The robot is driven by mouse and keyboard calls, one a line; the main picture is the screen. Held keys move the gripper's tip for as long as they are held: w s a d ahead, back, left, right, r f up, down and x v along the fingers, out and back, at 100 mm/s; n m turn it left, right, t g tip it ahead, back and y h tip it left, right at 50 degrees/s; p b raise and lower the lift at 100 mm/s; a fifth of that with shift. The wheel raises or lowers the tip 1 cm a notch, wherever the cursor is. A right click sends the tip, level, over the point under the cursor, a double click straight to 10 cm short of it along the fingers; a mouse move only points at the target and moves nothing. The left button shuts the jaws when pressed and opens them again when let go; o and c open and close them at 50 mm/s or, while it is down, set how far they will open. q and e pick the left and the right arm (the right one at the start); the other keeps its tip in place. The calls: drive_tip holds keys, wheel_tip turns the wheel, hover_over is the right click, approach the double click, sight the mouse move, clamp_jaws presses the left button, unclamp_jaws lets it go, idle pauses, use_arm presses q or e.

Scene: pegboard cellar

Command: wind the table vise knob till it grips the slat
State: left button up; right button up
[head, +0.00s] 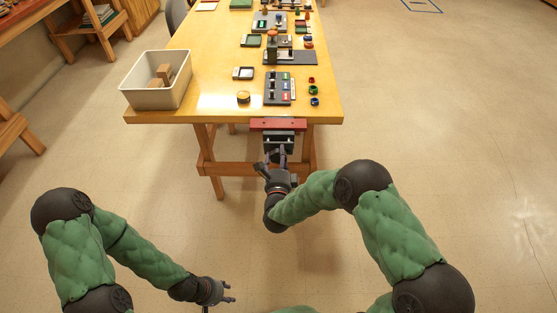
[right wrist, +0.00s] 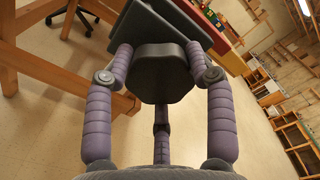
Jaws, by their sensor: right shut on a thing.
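The dark table vise (head: 278,142) is fixed at the front edge of the table, and its body also shows in the right wrist view (right wrist: 125,28). A red slat (head: 265,125) lies across the top of the vise along the table edge; whether the jaws press on it I cannot tell. My right gripper (head: 276,158) is at the front of the vise.
The wooden table (head: 215,80) holds a white bin (head: 155,98) with wooden blocks at left. A panel with switches (head: 279,89), a round wooden piece (head: 243,97) and small coloured rings stand near the front edge. The floor around my arms is clear.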

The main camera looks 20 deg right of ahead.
drive_tip(key=shift+a+f+m, duration=0.1)
drive_tip(key=shift+a+m, duration=0.05)
drive_tip(key=shift+m, duration=1.85)
drive_tip(key=o, duration=1.2)
drive_tip(key=shift+s, duration=0.1)
drive_tip(key=v, duration=1.1)
drive_tip(key=shift+s+a, duration=0.1)
drive_tip(key=shift+s, duration=0.25)
